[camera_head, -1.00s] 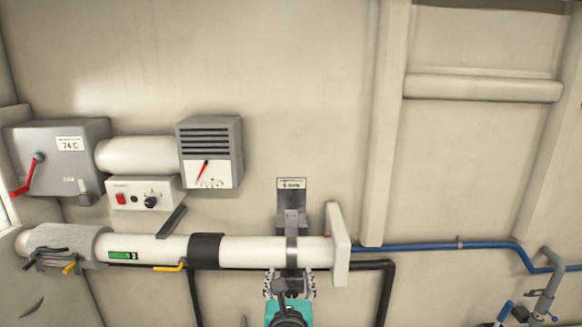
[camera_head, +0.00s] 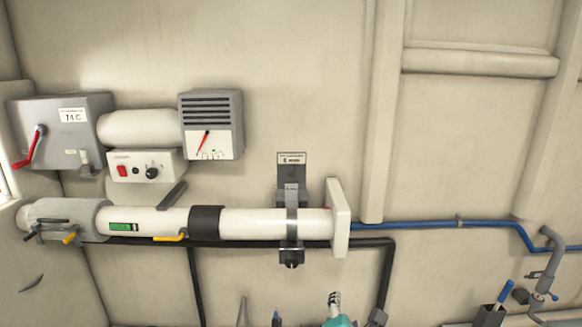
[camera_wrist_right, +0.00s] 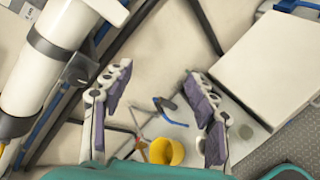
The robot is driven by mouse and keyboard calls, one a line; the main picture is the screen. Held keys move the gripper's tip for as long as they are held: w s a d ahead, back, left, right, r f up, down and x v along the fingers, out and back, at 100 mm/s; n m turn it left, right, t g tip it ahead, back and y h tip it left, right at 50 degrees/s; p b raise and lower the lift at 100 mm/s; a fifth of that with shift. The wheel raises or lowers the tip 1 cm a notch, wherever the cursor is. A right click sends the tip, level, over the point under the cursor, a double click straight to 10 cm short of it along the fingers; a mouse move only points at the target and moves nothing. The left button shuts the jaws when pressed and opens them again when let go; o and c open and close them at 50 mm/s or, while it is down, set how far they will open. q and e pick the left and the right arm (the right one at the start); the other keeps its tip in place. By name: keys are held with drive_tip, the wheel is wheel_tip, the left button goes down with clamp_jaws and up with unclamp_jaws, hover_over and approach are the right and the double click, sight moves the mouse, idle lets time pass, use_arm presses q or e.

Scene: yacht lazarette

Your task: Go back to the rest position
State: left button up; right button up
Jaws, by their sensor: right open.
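My right gripper (camera_head: 335,300) shows at the bottom edge of the head view, below the white pipe (camera_head: 265,223) and apart from it. Only a fingertip part and some teal housing are in frame there. In the right wrist view its two purple-padded fingers (camera_wrist_right: 158,112) are spread wide with nothing held between them. A yellow cup (camera_wrist_right: 165,151) and a blue-handled tool (camera_wrist_right: 166,105) show beyond the gap between the fingers. The grey pipe clamp (camera_head: 291,220) with its label plate is free of the gripper. My left gripper is not in view.
A grey box with a red lever (camera_head: 62,135), a vented gauge box (camera_head: 212,125) and a switch panel (camera_head: 146,166) are on the wall. A blue pipe (camera_head: 430,224) runs right. A white box (camera_wrist_right: 262,68) stands right in the wrist view. The upper wall is clear.

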drive_tip(key=s+d+f+m+g+y+b, duration=0.1)
drive_tip(key=s+d+f+m+g+b, duration=0.1)
drive_tip(key=s+f+m+b, duration=0.2)
drive_tip(key=s+d+f+m+g+y+b, duration=0.1)
drive_tip(key=s+f+m+b, duration=0.4)
drive_tip(key=f+m, duration=0.6)
drive_tip(key=s+d+f+m+g+b, duration=0.2)
drive_tip(key=f+m, duration=0.5)
drive_tip(key=f, duration=0.4)
drive_tip(key=s+d+b, duration=0.1)
drive_tip(key=s+b, duration=0.1)
drive_tip(key=s, duration=0.1)
drive_tip(key=shift+s+f+m+g+y, duration=0.25)
drive_tip(key=shift+f+m+g+y, duration=0.05)
drive_tip(key=shift+m+g+y, duration=0.1)
